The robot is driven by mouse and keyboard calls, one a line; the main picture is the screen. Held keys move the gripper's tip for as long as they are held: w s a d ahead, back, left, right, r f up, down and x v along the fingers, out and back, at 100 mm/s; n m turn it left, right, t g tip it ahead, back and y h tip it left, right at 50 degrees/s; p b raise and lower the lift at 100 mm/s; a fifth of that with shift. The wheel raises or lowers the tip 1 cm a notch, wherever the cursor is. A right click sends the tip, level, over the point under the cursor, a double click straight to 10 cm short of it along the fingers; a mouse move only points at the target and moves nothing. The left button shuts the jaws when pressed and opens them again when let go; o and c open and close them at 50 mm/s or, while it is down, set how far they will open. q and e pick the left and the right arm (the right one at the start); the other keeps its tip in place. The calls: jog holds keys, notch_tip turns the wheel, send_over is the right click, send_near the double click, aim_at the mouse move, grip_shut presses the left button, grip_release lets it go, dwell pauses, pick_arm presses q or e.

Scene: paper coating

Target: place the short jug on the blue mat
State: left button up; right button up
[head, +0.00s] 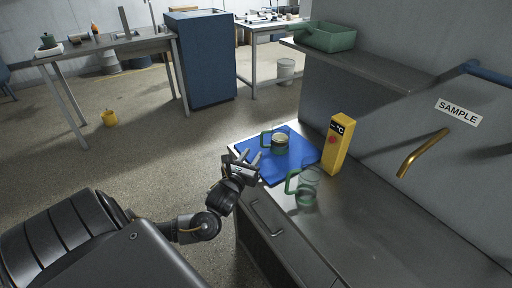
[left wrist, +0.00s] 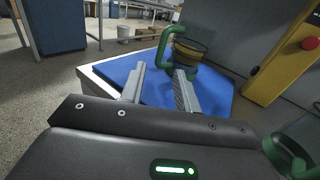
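My left gripper (head: 252,156) is open and empty over the mat's left part. In the left wrist view its fingers (left wrist: 160,80) point toward the jug's handle, and I see no grip on it. A taller clear jug (head: 309,187) with a green handle stands on the grey counter, in front of the mat. My right gripper is not in view.
A yellow box (head: 340,145) with a red button stands at the mat's right edge. The grey counter (head: 372,220) is bare to the right of the taller jug. A shelf above holds a green crate (head: 329,38). A wall sign and brass spout are at right.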

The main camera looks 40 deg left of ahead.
pick_arm(q)
jog(key=v, duration=0.3)
jog(key=shift+s+d+f, duration=0.1)
jog(key=shift+s, duration=0.1)
dwell(0.4)
